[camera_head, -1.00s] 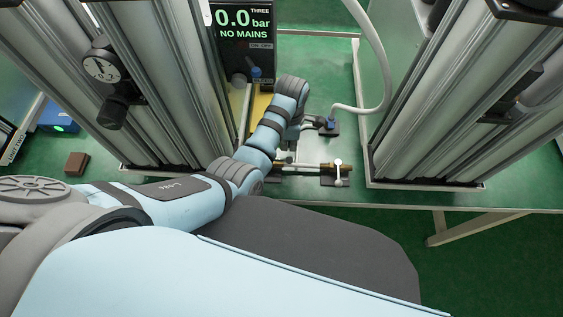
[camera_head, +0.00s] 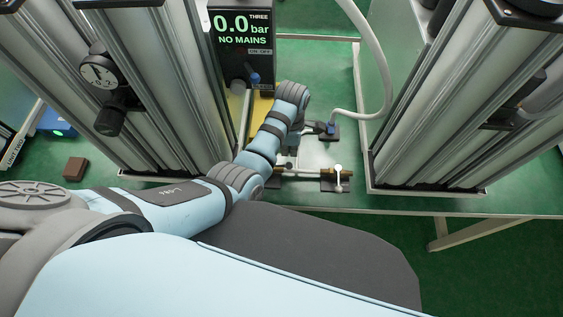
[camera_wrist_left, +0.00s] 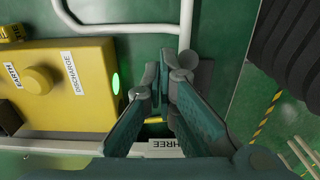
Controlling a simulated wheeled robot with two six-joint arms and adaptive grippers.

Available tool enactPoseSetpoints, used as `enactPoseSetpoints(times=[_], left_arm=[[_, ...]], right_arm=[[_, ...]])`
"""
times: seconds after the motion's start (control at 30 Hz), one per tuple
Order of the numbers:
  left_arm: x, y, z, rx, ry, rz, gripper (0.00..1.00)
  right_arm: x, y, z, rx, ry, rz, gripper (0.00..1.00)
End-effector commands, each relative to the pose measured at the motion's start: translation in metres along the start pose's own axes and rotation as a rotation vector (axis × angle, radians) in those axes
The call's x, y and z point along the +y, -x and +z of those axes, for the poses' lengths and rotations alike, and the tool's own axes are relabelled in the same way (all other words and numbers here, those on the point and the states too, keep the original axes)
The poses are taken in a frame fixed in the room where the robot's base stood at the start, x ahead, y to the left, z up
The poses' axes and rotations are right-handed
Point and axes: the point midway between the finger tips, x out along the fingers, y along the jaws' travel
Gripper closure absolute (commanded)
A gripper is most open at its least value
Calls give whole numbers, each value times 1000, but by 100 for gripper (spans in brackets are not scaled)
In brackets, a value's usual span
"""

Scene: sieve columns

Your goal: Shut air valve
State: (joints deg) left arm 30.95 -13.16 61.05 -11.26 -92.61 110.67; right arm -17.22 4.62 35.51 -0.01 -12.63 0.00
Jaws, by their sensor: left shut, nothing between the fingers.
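A small blue-topped fitting on a dark block (camera_head: 330,131) sits on the green bench, with a white hose running to it; I cannot tell if this is the air valve. A brass valve with a white lever (camera_head: 338,178) lies nearer the bench's front edge. My left gripper (camera_head: 314,128) is beside the hose fitting, partly hidden by my wrist. My right gripper is out of view.
Tall metal columns stand on the left (camera_head: 160,90) and right (camera_head: 440,100). A display (camera_head: 243,28) reads 0.0 bar, NO MAINS. In the left wrist view, a yellow box (camera_wrist_left: 60,105) labelled EARTH and DISCHARGE is left of the fingers. Green bench shows behind the hose.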

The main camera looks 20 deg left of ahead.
Motion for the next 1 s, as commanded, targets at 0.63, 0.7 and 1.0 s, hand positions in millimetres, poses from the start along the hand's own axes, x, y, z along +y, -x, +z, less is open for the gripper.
enactPoseSetpoints(times=[0.63, 0.7, 1.0], left_arm=[[0, -17, 0, 1, 0, -1, 100], [0, -22, 0, 1, 0, 0, 100], [0, -35, 0, 0, 0, 0, 100]], right_arm=[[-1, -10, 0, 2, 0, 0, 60], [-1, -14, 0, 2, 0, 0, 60], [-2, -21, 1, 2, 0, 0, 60]])
